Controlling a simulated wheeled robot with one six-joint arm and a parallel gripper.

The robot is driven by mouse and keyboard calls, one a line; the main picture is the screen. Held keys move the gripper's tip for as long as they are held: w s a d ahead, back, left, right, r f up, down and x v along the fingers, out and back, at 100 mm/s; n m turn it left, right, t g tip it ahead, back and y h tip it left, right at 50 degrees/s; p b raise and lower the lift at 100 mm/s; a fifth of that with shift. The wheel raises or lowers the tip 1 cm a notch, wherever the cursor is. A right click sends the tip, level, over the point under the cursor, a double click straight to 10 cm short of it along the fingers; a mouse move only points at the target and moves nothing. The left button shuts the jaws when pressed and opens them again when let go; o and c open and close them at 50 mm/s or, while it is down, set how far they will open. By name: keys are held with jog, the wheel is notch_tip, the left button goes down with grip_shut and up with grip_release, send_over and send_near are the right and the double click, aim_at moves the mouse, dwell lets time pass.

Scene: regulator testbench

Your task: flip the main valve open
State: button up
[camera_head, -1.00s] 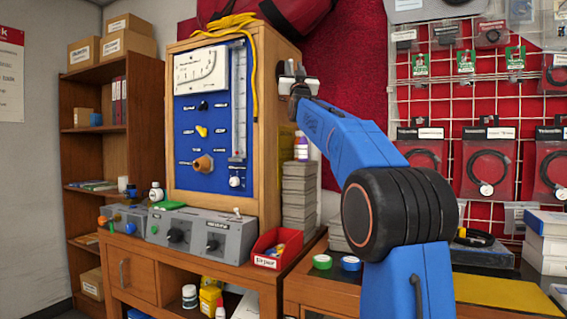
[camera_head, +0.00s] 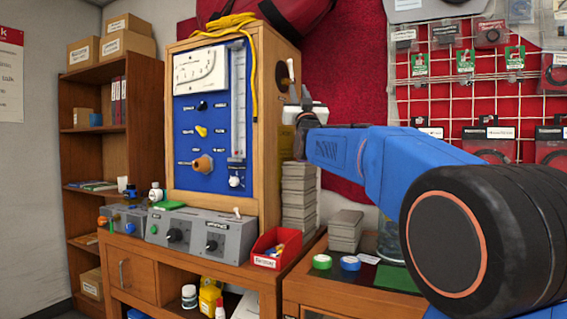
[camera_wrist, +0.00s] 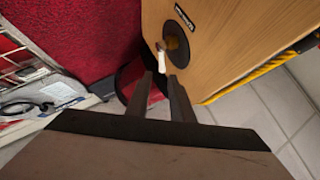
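The valve on the right side of the wooden cabinet (camera_head: 266,150) shows as a dark round plate with a small lever (camera_head: 290,70). In the wrist view the valve has a black disc, a brass-coloured hub (camera_wrist: 175,42) and a white-tipped handle (camera_wrist: 162,62) pointing toward my fingers. My gripper (camera_wrist: 160,77) is open, its two fingers apart with nothing seen between them. The handle's tip appears just beyond the gap between the fingertips; I cannot tell whether they touch. In the head view my gripper (camera_head: 304,98) is below and right of the lever, its fingers hard to make out.
A red bin (camera_head: 276,248) and a stack of grey boxes (camera_head: 298,200) stand beside the cabinet, below my arm. Grey control boxes (camera_head: 200,233) sit in front. A wire rack (camera_head: 470,105) with hanging packets is on the right. A yellow cable (camera_head: 253,70) hangs on the cabinet.

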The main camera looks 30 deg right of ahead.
jog(key=s+a+f+g+y, duration=0.1)
jog(key=a+f+g, duration=0.1)
jog(key=f, duration=0.5)
jog(key=s+a+f+n+g+y, duration=0.1)
jog(key=s+a+f+g+y, duration=0.1)
jog(key=f, duration=0.5)
jog(key=s+a+f+g+y, duration=0.2)
jog(key=a+f, duration=0.2)
jog(key=f, duration=0.4)
jog(key=shift+n+g, duration=0.4)
jog(key=n+t+h, duration=0.1)
jog(key=n+t, duration=0.2)
jog(key=t, duration=0.5)
send_near(291, 69)
jog(key=x, duration=1.1)
jog(key=shift+r, duration=0.1)
grip_shut()
